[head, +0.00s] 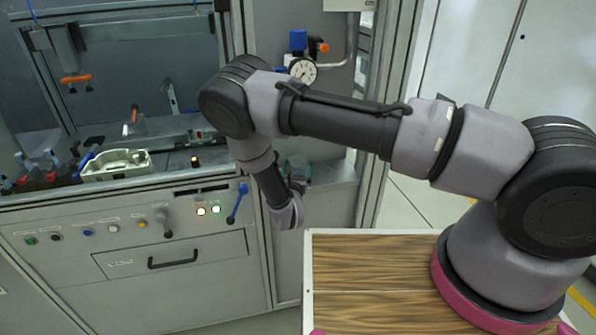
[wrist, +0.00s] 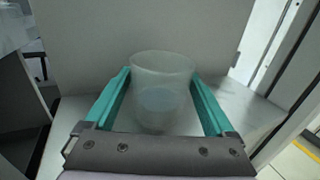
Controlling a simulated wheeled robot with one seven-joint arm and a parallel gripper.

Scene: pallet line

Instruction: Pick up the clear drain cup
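The clear drain cup (wrist: 162,95) stands upright on a pale grey shelf in the wrist view, translucent, with its rim towards the top of the picture. My gripper (wrist: 160,74) is open, with its teal fingers on either side of the cup. Gaps show between the fingers and the cup's lower wall; near the fingertips I cannot tell whether they touch it. In the head view my gripper (head: 298,172) is small and partly hidden behind my wrist at the shelf, and the cup cannot be made out clearly there.
The grey shelf (head: 336,173) has a panel behind it and a frame post on its right. A pressure gauge (head: 302,70) is above. To the left is a workstation with a pale cast part (head: 117,165), lit buttons and a blue lever (head: 238,203).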

